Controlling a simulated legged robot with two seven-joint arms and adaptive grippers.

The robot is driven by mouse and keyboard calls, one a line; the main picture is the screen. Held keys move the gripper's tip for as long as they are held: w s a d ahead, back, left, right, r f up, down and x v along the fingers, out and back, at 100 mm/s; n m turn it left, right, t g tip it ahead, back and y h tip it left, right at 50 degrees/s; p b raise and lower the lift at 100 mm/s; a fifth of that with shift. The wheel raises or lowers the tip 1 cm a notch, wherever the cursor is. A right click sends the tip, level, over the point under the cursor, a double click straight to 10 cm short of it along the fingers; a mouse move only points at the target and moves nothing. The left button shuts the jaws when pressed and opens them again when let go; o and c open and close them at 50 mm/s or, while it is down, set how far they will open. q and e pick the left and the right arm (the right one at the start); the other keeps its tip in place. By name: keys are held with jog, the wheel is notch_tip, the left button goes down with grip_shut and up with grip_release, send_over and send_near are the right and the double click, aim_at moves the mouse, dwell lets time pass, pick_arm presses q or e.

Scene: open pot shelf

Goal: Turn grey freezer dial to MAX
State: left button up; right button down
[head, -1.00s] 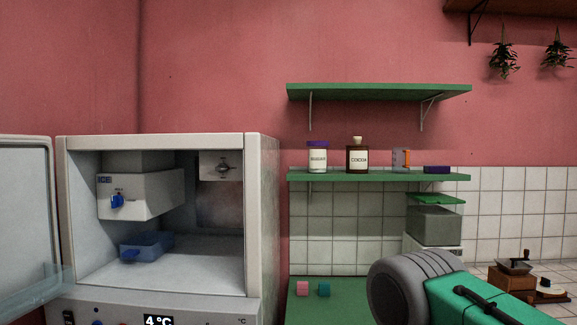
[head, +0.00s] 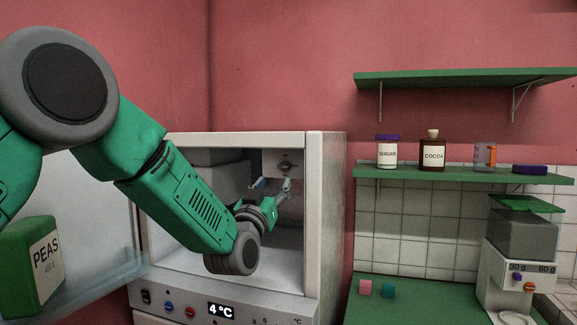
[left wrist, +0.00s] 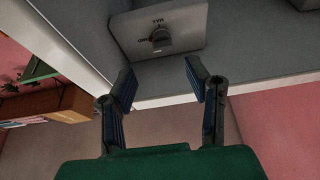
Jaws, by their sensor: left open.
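The grey freezer dial (head: 285,165) sits on a pale plate on the back wall inside the open freezer (head: 325,215). The left wrist view shows the dial (left wrist: 161,39) beyond the fingertips, with MAX and MID markings upside down on its plate (left wrist: 165,25). Its exact setting is too small to tell. My left gripper (head: 273,186) is inside the freezer, just below the dial in the head view. Its fingers (left wrist: 160,76) are open, empty and apart from the dial. My right gripper is not in view.
My left arm hides much of the freezer's interior. The open door, with a green PEAS pack (head: 38,266) on it, stands at the left. Control knobs and a 4 °C display (head: 222,310) line the front below. Green shelves (head: 465,173) and a dispenser (head: 522,255) are at right.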

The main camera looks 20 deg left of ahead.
aim_at(282, 169)
pick_arm(q)
jog(key=x, duration=0.2)
jog(key=p+x, duration=0.1)
jog(key=x, duration=0.1)
jog(key=a+x, duration=0.1)
jog(key=x, duration=0.1)
jog(key=shift+w, duration=0.25)
jog(key=shift+w+d+r+p, duration=0.15)
jog(key=shift+w+d+p, duration=0.1)
jog(key=shift+w, duration=0.15)
jog(key=shift+w+d+r+p, duration=0.15)
jog(key=shift+w+d, duration=0.1)
jog(key=shift+w, duration=0.2)
jog(key=shift+a, duration=0.2)
grip_shut()
